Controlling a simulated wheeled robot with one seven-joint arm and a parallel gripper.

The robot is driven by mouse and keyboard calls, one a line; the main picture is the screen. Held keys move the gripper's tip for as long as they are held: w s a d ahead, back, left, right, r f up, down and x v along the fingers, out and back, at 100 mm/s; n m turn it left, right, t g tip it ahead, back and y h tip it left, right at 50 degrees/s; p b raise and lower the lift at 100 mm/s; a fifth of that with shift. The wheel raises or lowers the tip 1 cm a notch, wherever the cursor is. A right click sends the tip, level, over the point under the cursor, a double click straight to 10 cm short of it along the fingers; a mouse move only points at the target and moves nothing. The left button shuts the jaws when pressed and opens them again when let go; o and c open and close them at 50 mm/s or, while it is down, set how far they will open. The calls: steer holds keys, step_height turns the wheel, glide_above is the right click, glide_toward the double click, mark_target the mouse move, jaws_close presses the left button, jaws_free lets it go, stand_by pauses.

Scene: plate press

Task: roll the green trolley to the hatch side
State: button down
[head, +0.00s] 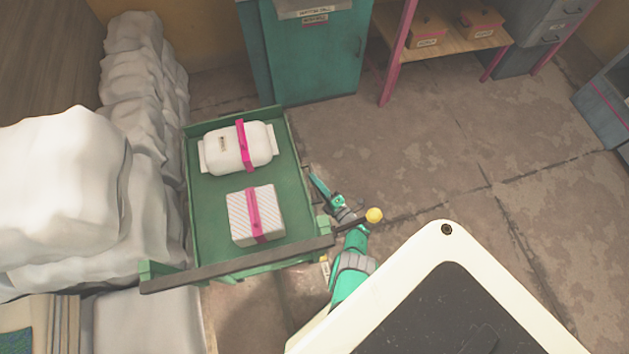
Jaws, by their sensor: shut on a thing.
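The green trolley (202,215) stands at the left-centre of the head view, close beside a stack of white sacks. Its tray carries a white bundle with a pink strap (222,149) and a striped white box with a pink strap (238,217). A dark bar (215,271) runs along its near edge. My gripper (338,213) is at the trolley's right side, near the right end of that bar, and is shut on the trolley. Its fingertips are small and partly hidden, so the exact grip point is unclear. The hatch cannot be made out in this view.
White sacks (132,95) are piled along the left, up against the trolley. A teal cabinet (312,60) stands just behind it. A wooden shelf with boxes (455,45) is at the back. The concrete floor (480,150) to the right is clear.

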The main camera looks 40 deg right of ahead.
steer(key=c, duration=1.8)
jaws_free()
steer(key=shift+a+f+y, duration=0.1)
steer(key=shift+a+y, duration=0.2)
steer(key=shift+a, duration=0.25)
steer(key=shift+o, duration=0.2)
steer(key=shift+s+d, duration=0.1)
steer(key=shift+d, duration=0.25)
steer(key=s, duration=1)
steer(key=shift+s+a, duration=0.25)
steer(key=shift+a, duration=0.1)
